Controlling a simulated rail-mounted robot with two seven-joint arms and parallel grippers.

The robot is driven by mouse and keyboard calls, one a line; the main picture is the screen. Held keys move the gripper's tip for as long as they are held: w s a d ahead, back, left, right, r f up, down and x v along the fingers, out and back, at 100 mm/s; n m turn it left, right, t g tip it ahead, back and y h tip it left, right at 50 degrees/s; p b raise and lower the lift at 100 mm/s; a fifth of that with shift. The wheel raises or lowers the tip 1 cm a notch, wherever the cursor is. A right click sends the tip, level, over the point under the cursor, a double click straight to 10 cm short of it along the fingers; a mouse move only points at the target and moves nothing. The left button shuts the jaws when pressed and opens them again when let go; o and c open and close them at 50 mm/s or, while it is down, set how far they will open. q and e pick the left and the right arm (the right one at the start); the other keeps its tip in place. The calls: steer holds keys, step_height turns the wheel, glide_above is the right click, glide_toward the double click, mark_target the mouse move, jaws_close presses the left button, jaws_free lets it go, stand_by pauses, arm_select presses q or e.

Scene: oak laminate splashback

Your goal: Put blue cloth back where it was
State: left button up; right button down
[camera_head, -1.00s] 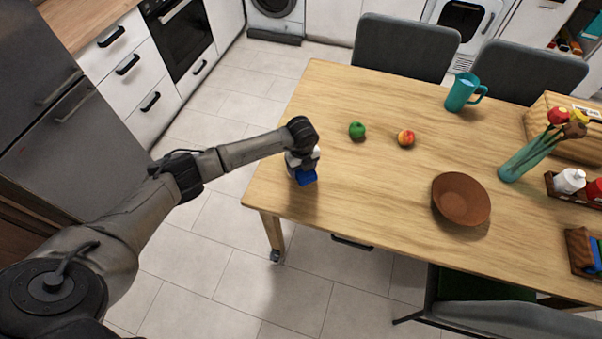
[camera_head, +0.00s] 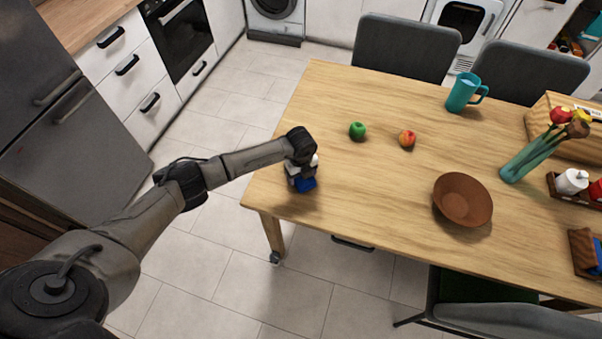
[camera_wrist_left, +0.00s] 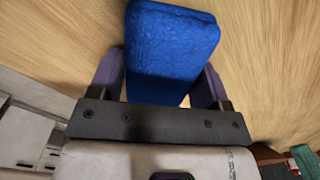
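The blue cloth (camera_head: 306,185) is a small, thick, folded block over the near left corner of the table (camera_head: 375,215). My left gripper (camera_head: 304,178) is directly above and around it. In the left wrist view the cloth (camera_wrist_left: 170,50) fills the space between the two fingers (camera_wrist_left: 160,88), with one finger along each side, and the gripper is shut on it. The wooden surface shows behind it. I cannot tell whether the cloth's underside touches the table. My right gripper is not in view.
A green apple (camera_head: 357,131), a red-yellow fruit (camera_head: 407,139) and a brown bowl (camera_head: 463,198) stand to the right. Farther off are a teal mug (camera_head: 464,92), a vase with flowers (camera_head: 527,158) and a bottle tray (camera_head: 565,192). The table's near left area is otherwise clear.

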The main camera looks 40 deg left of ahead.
arm_select(q)
steer(key=o, duration=0.4)
steer(key=shift+c, duration=0.2)
